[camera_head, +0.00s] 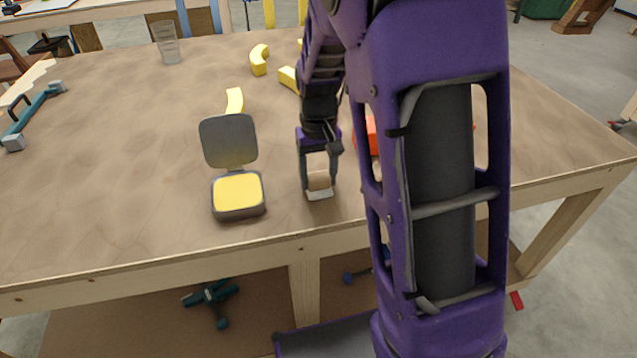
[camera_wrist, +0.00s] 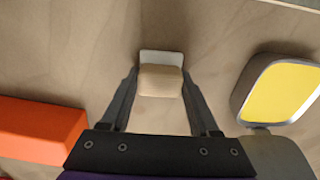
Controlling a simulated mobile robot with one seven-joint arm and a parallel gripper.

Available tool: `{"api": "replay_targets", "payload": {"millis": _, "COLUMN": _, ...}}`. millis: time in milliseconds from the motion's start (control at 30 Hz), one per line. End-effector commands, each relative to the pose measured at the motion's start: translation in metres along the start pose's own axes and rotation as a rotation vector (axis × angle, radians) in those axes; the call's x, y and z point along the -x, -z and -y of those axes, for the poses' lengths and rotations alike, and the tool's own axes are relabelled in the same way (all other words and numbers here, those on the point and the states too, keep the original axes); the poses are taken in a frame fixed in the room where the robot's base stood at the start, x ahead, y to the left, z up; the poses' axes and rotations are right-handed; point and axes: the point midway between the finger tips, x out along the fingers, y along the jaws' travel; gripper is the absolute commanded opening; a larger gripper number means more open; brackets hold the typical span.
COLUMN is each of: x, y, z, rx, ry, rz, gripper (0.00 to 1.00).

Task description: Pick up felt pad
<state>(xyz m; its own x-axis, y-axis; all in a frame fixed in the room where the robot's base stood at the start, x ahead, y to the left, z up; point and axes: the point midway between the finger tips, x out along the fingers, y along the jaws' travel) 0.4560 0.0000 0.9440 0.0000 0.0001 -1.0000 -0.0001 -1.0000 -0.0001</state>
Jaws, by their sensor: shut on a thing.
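The felt pad (camera_head: 319,182) is a small beige block with a white layer along its lower edge. It is at the front of the table, right of the tin. My gripper (camera_head: 319,188) points down with its fingers on either side of the pad, shut on it. In the wrist view the beige block (camera_wrist: 160,82) lies between the fingertips (camera_wrist: 161,78), and its white layer shows beyond it. I cannot tell whether the pad touches the table.
An open dark tin (camera_head: 238,210) with a yellow inside stands left of my gripper. A red-orange block (camera_wrist: 40,127) lies on the other side. Several yellow curved pieces (camera_head: 259,60) and a clear glass (camera_head: 167,43) are farther back. The left table area is mostly clear.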

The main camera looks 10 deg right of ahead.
Motion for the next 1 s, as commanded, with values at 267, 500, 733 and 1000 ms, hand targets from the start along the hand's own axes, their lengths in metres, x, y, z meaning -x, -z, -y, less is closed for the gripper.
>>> {"api": "replay_targets", "payload": {"millis": 267, "x": 0.002, "y": 0.000, "z": 0.000, "rx": 0.000, "ry": 0.000, "rz": -0.001, "gripper": 0.06}}
{"api": "replay_targets", "payload": {"millis": 500, "x": 0.038, "y": 0.001, "z": 0.000, "rx": 0.001, "ry": 0.000, "rz": -0.006, "gripper": 0.06}}
{"api": "replay_targets", "payload": {"millis": 733, "x": 0.082, "y": 0.001, "z": 0.000, "rx": 0.000, "ry": 0.000, "rz": -0.004, "gripper": 0.06}}
{"api": "replay_targets", "payload": {"millis": 1000, "x": 0.101, "y": 0.000, "z": 0.000, "rx": 0.000, "ry": 0.000, "rz": -0.001, "gripper": 0.06}}
